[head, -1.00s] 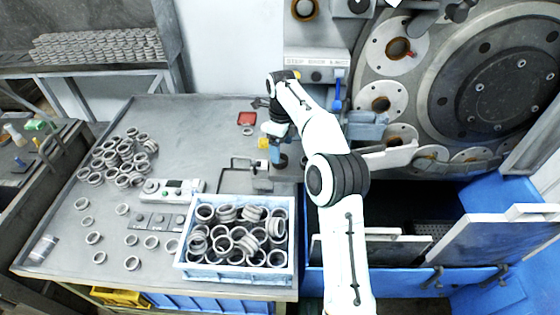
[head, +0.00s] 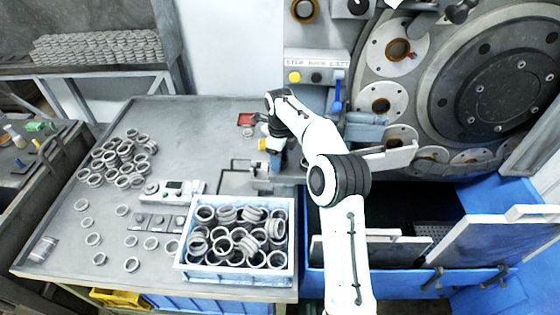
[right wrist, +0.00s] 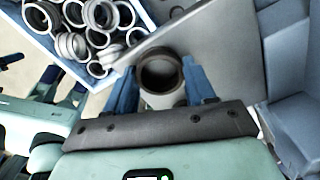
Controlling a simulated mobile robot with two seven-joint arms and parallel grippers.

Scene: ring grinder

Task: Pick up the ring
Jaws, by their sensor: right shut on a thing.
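A dark metal ring (right wrist: 160,54) sits between the two blue fingers of my right gripper (right wrist: 164,86) in the right wrist view. The fingers touch it from both sides, and the gripper is shut on it.
A blue-white bin (head: 236,276) full of rings stands at the table's front. Loose rings (head: 120,160) lie at the left, near a small control box (head: 175,190). The large grinder disc (head: 495,85) fills the right. The table's back left is clear.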

